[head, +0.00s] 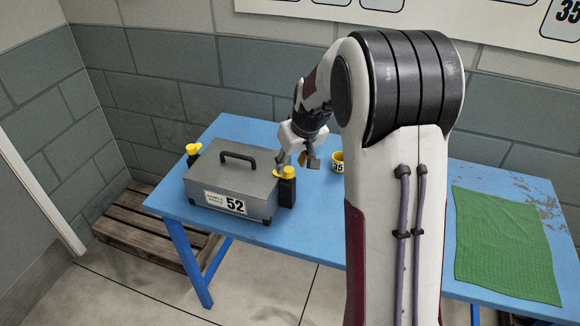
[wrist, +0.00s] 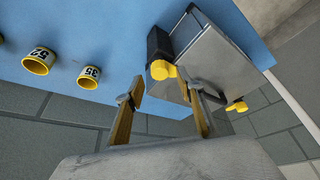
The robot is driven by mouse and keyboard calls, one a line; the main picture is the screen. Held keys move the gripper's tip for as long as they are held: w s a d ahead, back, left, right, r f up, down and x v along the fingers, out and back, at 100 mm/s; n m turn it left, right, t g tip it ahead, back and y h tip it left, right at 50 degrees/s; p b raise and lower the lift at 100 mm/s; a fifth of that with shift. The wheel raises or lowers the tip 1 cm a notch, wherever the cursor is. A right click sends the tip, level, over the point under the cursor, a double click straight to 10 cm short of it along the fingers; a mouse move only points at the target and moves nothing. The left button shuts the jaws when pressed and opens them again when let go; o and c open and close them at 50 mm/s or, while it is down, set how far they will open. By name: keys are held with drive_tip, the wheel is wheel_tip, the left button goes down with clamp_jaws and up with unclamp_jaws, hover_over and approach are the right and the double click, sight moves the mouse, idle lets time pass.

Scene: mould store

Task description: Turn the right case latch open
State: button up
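The grey case (head: 222,178) sits on the left of the blue table, with a black handle and a label reading 52. The right case latch (head: 288,172) is a yellow knob on a black block at the case's right side. Its short yellow lever points toward the lid. The left latch (head: 193,149) is also yellow. My gripper (head: 297,161) is beside the right latch. In the wrist view, my gripper (wrist: 165,90) has its two fingers apart and empty. The right latch (wrist: 162,70) shows beyond the gap between the tips, and contact is not visible.
Two yellow rings, marked 52 (wrist: 36,63) and 35 (wrist: 89,77), stand on the table beyond the case's latch side. A green cloth (head: 505,243) lies at the table's right. A wooden pallet (head: 150,228) is on the floor at left. My arm hides the table's middle.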

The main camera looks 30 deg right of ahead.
drive_tip(key=shift+x, duration=1.35)
clamp_jaws()
